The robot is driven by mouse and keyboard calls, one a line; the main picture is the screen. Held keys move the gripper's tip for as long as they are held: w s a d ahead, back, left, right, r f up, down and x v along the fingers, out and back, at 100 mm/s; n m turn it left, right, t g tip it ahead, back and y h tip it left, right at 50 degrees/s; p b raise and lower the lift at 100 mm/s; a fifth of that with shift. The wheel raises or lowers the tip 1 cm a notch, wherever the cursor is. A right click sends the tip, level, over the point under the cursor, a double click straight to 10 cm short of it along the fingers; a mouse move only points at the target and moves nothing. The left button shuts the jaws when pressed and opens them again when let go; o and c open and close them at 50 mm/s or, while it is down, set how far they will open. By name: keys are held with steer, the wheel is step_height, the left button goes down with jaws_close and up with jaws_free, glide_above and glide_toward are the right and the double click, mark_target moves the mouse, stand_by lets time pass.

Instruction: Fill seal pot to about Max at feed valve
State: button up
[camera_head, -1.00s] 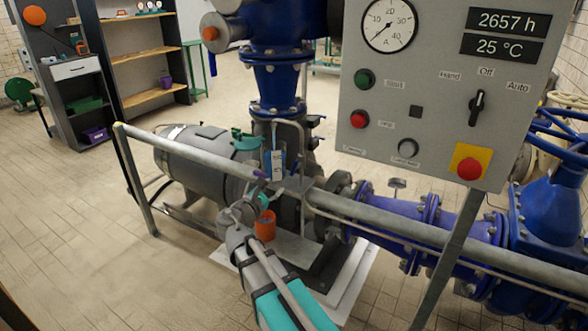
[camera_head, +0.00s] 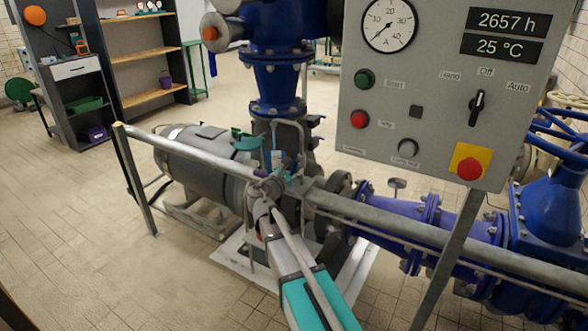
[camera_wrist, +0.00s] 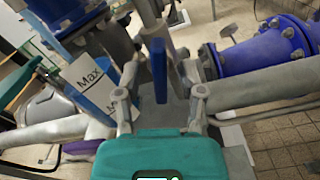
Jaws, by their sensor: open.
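The seal pot's white label (camera_wrist: 90,75) reads "Max" with a second, partly hidden mark below, at left in the wrist view. Blue (camera_wrist: 103,94) shows beside the label; I cannot tell the liquid level. A blue lever (camera_wrist: 158,70), apparently the feed valve's handle, stands upright between my fingertips. My gripper (camera_wrist: 162,95) is open around it, with a finger on each side; contact is unclear. In the head view my gripper (camera_head: 271,194) is at the pump, close below the pot (camera_head: 276,158), partly hidden by my arm.
A grey handrail (camera_head: 400,225) crosses in front of the pump, close to my arm. A control panel (camera_head: 440,100) hangs at upper right. Blue flanged pipe (camera_head: 400,211) runs to the right. A grey motor (camera_head: 195,160) lies at left. Open tiled floor is at far left.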

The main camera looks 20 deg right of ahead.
steer(key=shift+w+d, duration=0.15)
steer(key=shift+w, duration=0.05)
jaws_close()
stand_by(0.6)
steer(key=m, duration=1.3)
steer(key=shift+m, duration=0.4)
